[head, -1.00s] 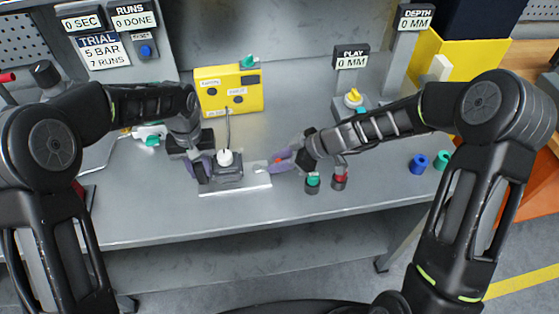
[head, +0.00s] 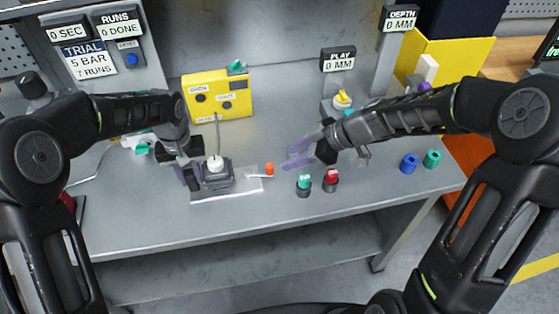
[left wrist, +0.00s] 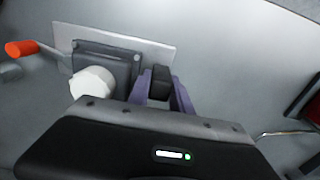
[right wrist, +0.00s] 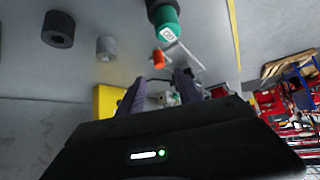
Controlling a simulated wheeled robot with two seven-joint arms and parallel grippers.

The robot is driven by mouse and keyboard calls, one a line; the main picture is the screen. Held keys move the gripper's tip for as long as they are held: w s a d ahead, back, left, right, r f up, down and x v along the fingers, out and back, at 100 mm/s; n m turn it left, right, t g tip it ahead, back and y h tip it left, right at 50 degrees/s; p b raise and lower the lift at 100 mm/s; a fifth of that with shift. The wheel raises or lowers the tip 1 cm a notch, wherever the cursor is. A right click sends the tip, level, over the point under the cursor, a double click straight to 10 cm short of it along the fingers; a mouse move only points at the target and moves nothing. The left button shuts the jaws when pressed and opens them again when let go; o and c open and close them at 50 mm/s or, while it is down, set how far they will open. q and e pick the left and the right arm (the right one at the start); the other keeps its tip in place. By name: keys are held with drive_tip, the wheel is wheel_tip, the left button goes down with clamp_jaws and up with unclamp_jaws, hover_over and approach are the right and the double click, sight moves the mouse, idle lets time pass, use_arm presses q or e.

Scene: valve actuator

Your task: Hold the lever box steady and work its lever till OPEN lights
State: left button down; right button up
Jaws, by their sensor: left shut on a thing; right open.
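The lever box (head: 217,182), dark grey with a white round cap (head: 215,163), sits on a pale plate on the bench. Its lever points right and ends in an orange tip (head: 269,169); the tip also shows in the left wrist view (left wrist: 20,48). My left gripper (head: 189,177) is shut on a dark part at the box's left side; the left wrist view shows its purple fingers (left wrist: 160,88) there. My right gripper (head: 286,158) is open and empty, just right of and behind the tip, apart from it. The tip shows beyond its fingers in the right wrist view (right wrist: 158,58).
A yellow panel (head: 218,97) with two dark round lamps stands behind the box, joined by a cable; its labels are too small to read surely. Green-topped (head: 304,184) and red-topped (head: 331,180) knobs stand right of the lever. Blue (head: 409,163) and green cylinders stand farther right.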

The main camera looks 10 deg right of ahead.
drive_tip(key=v, duration=0.3)
drive_tip(key=shift+f, duration=0.1)
idle(0.8)
drive_tip(key=w+n+g, duration=0.2)
drive_tip(key=n, duration=0.1)
drive_tip(key=w+d+n+g+y, duration=0.1)
drive_tip(key=w+n+g, duration=0.1)
drive_tip(key=shift+n, duration=0.4)
drive_tip(key=shift+f, duration=0.1)
